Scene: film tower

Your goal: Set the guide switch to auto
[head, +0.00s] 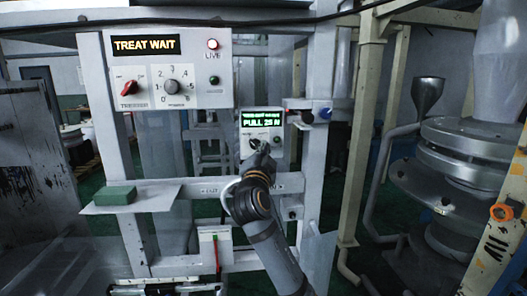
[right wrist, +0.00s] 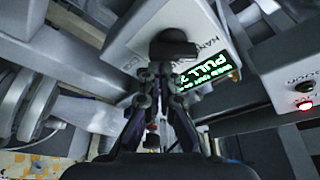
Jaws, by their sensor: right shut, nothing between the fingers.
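A small pale control box with a green-lit display (head: 262,118) stands mid-frame in the head view; its lower line reads about "PULL 25 N". A black switch knob (right wrist: 172,45) sits on this box's face in the right wrist view, beside the same green display (right wrist: 205,80). Some lettering is printed by the knob, too unclear to read fully. My right gripper (right wrist: 160,72) is shut and empty, its tips just in front of the knob; I cannot tell whether they touch it. In the head view the right gripper (head: 262,149) partly covers the box's lower face. My left gripper is out of view.
A larger panel (head: 205,95) at upper left has a "TREAT WAIT" display (head: 146,46), a red knob (head: 130,88), a grey dial (head: 173,87) and a lit red lamp (head: 213,44). A green block (head: 115,195) lies on a shelf. Metal machinery (head: 470,150) stands right.

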